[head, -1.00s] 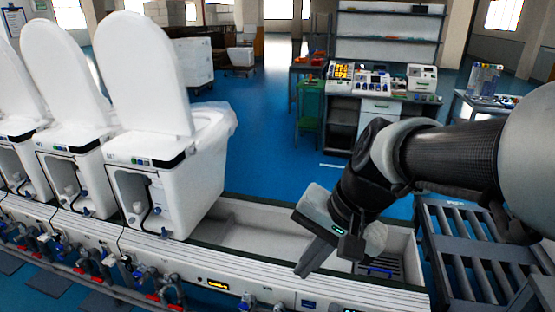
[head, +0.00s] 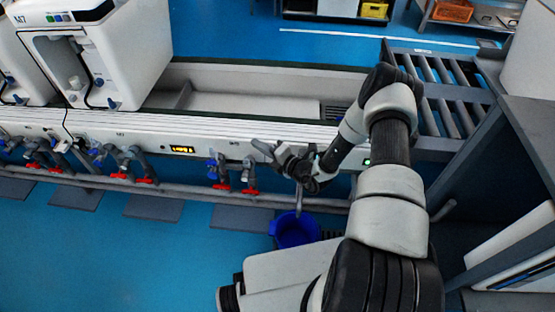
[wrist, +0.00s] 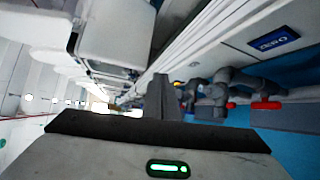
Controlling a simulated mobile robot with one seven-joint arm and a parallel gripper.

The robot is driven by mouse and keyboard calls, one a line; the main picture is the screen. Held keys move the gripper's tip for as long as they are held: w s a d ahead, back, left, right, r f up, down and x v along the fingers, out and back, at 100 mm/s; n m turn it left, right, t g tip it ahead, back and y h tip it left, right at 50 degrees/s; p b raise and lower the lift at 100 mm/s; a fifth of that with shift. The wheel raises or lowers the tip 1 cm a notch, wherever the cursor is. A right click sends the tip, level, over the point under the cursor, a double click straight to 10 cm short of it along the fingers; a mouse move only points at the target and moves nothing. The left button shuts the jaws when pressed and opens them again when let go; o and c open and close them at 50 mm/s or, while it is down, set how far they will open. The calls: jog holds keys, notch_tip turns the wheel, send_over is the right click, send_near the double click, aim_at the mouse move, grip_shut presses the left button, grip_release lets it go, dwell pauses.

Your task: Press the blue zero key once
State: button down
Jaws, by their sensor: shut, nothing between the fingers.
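The blue zero key (wrist: 274,40) is a dark blue rectangle with white lettering on the white front panel of the test line. It shows at the upper right of the wrist view. I cannot make it out in the head view, where my arm covers part of the panel. My gripper (head: 262,147) is in front of the panel, with its fingers pointing left along it. In the wrist view the shut fingers (wrist: 162,98) stand left of the key and apart from it, with nothing between them.
Grey valves with red handles (head: 222,175) stick out below the panel left of my gripper. An amber display (head: 182,149) is further left. A blue bucket (head: 294,231) is on the floor below my gripper.

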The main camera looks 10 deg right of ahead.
jog(key=s+d+f+m+h, duration=0.1)
jog(key=f+m+h, duration=0.1)
jog(key=f, duration=0.3)
jog(key=s+d+f+m+h+b, duration=0.1)
jog(key=s+d+f+m, duration=0.1)
jog(key=f+m, duration=0.2)
jog(key=s+d+f+m+h+b, duration=0.1)
jog(key=f+m+h, duration=0.1)
jog(key=f, duration=0.6)
jog(key=shift+s+d+f+m+h, duration=0.15)
jog(key=shift+s+d+m+h, duration=0.15)
jog(key=shift+d+m, duration=0.15)
jog(key=w+d+b, duration=0.2)
jog(key=w+b, duration=0.2)
jog(key=w, duration=0.4)
jog(key=shift+w+d, duration=0.2)
jog(key=shift+d, duration=0.1)
jog(key=shift+w, duration=0.1)
dwell(0.5)
jog(key=shift+w+d, duration=0.1)
jog(key=shift+w, duration=0.15)
